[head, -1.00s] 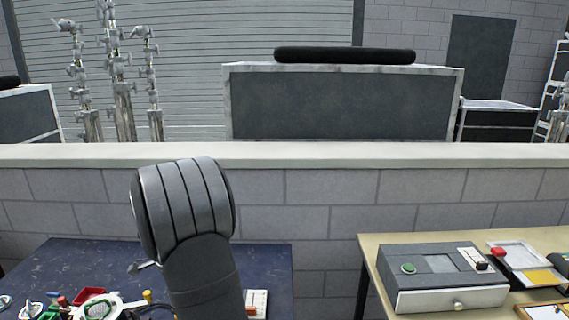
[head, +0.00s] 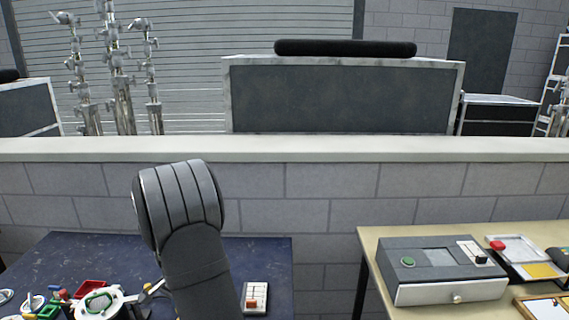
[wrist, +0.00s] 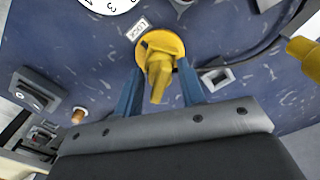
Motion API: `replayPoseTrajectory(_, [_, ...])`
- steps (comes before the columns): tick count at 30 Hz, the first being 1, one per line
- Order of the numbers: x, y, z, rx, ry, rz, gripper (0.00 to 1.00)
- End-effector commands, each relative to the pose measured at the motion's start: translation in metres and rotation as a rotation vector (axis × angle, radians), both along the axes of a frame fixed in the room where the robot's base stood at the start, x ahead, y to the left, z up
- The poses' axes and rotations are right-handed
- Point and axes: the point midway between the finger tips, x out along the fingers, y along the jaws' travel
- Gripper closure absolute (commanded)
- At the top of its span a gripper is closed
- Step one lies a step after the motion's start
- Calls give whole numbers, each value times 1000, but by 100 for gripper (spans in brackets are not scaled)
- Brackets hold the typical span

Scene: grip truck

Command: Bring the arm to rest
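In the wrist view my gripper (wrist: 160,67) has its two blue fingers apart, one on each side of a yellow knob (wrist: 158,78) on a round yellow base. Gaps show between the knob and the fingers, so the gripper looks open and empty. How far the fingertips are from the panel surface is hard to tell. In the head view my grey arm stands over the dark blue table (head: 90,255), and my gripper is hidden.
A white block with a red switch (head: 252,303) stands right of my arm. Red, green and white parts (head: 90,295) crowd the table's front left. A second table at right holds a grey box with a drawer (head: 445,270). A low wall (head: 330,150) runs behind.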

Motion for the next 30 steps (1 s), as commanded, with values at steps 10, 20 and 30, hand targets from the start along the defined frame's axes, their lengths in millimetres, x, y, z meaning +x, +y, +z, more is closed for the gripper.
replayPoseTrajectory(10, [0,0,0,0,0,282,64])
replayPoseTrajectory(20, [1,1,25,2,-5,461,64])
replayPoseTrajectory(30, [1,1,83,1,-3,458,64])
